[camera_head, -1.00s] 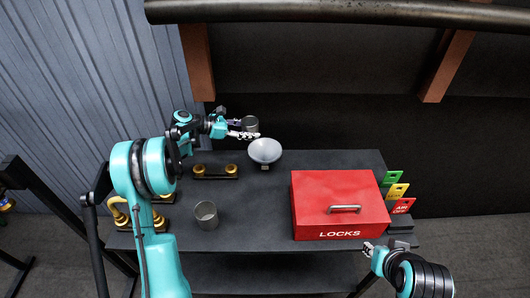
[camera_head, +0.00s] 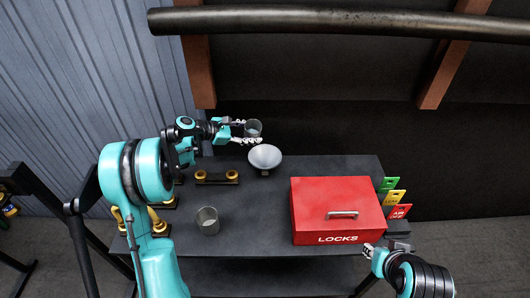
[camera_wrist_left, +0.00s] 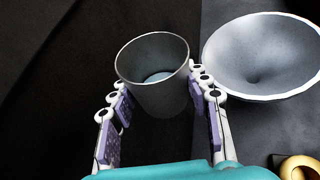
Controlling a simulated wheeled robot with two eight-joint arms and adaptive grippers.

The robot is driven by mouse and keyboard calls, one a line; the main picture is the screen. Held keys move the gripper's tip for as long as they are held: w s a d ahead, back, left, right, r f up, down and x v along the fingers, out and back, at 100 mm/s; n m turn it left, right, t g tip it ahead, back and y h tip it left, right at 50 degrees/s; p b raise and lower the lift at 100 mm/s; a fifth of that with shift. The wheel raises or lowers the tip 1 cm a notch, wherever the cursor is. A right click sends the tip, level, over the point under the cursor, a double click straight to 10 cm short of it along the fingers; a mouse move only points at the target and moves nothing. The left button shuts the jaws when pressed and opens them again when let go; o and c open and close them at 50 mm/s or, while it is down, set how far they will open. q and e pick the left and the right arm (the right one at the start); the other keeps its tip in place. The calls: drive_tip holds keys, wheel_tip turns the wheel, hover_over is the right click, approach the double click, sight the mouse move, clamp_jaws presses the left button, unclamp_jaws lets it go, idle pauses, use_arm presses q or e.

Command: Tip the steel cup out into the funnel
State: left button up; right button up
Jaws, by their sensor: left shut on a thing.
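A grey steel cup (camera_head: 253,127) is held in my left gripper (camera_head: 248,136), up at the back edge of the bench. In the left wrist view the fingers are on either side of the cup (camera_wrist_left: 153,85), its open mouth shows, and a pale round patch lies inside; I cannot tell whether that is contents or the bottom. The pale grey funnel (camera_head: 265,156) stands just in front of the cup in the head view, and right of it in the wrist view (camera_wrist_left: 262,55). My right gripper (camera_head: 369,250) is at the bench's front right, its fingers too small to judge.
A second grey cup (camera_head: 208,222) stands on the dark bench (camera_head: 255,215) at front left. A red LOCKS box (camera_head: 338,205) fills the right side, with coloured tags (camera_head: 396,198) beside it. A brass-knobbed fixture (camera_head: 216,178) lies left of the funnel.

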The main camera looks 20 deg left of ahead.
sight(255, 134)
use_arm(q)
drive_tip(key=shift+m+t+y, duration=0.4)
drive_tip(key=shift+m, duration=0.4)
drive_tip(key=r, duration=0.1)
drive_tip(key=s+r+p, duration=0.1)
drive_tip(key=d+r+p, duration=0.1)
drive_tip(key=shift+s+r, duration=0.15)
drive_tip(key=shift+r, duration=0.2)
drive_tip(key=shift+s+d, duration=0.15)
drive_tip(key=shift+s+d+r+m+t, duration=0.2)
drive_tip(key=shift+d+m+t, duration=0.1)
drive_tip(key=shift+m, duration=0.2)
drive_tip(key=shift+s+f+y, duration=0.1)
drive_tip(key=shift+f+y, duration=0.05)
drive_tip(key=shift+y, duration=0.25)
drive_tip(key=shift+s+d+f+m+t+b, duration=0.1)
drive_tip(key=shift+f+m+t+b, duration=0.25)
drive_tip(key=shift+m, duration=0.25)
drive_tip(key=shift+r+m+t+y, duration=0.3)
drive_tip(key=shift+r+m+t, duration=0.2)
drive_tip(key=shift+m, duration=0.1)
drive_tip(key=shift+f+m+t+b, duration=0.3)
drive_tip(key=shift+f+m+t, duration=0.1)
drive_tip(key=shift+m, duration=0.2)
drive_tip(key=shift+s+d+r+m+t+y, duration=0.1)
drive_tip(key=shift+r+m+t+y, duration=0.25)
drive_tip(key=shift+m, duration=0.25)
idle(1.0)
